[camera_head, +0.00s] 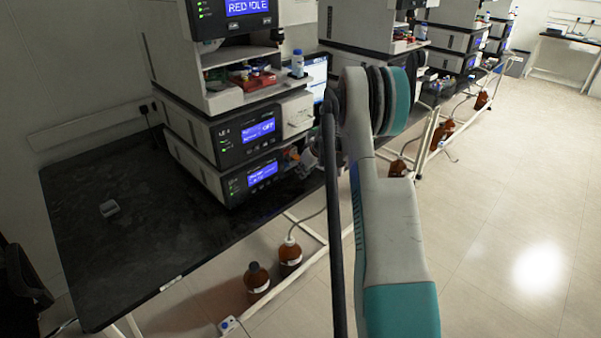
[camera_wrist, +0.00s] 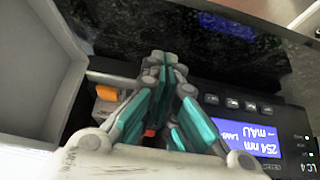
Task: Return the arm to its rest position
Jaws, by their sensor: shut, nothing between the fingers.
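My gripper (camera_wrist: 160,68) shows in the wrist view with its teal and grey fingers drawn together at the tips, and nothing is held between them. Beside it in that view is an instrument module with a lit blue display (camera_wrist: 240,135) reading "254 nm". My white and teal arm rises through the middle of the head view, in front of the instrument stack (camera_head: 225,130).
Brown bottles (camera_head: 257,280) stand below the bench. More instrument stacks (camera_head: 450,45) line the back. The floor (camera_head: 500,220) at right is clear.

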